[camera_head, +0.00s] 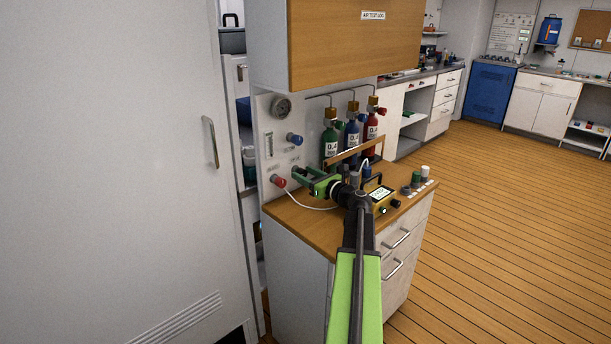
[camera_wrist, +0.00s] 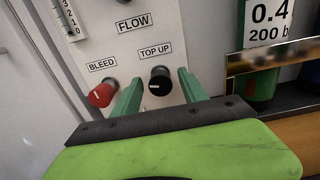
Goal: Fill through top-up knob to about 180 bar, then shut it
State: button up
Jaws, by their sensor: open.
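The black top-up knob (camera_wrist: 160,81) is on the white panel (camera_wrist: 205,25) under its TOP UP label, with a short pale mark on its face. My gripper (camera_head: 298,173) is open, its green fingers on either side of the knob in the wrist view (camera_wrist: 160,92). I cannot tell if they touch it. In the head view the knob is not clearly visible by the gripper. The round pressure gauge (camera_head: 281,107) is high on the panel; its needle is too small to read. The red bleed knob (camera_wrist: 101,94) is left of the top-up knob, near my left finger.
A blue knob (camera_head: 294,139) sits higher on the panel. Green (camera_head: 330,147), blue (camera_head: 352,133) and red (camera_head: 371,128) cylinders stand behind a wooden rail. A large pale door (camera_head: 110,170) is at left.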

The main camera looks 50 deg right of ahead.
grip_shut()
jog(key=n, duration=0.5)
jog(key=shift+n, duration=0.3)
grip_release()
jog(key=shift+a, duration=0.1)
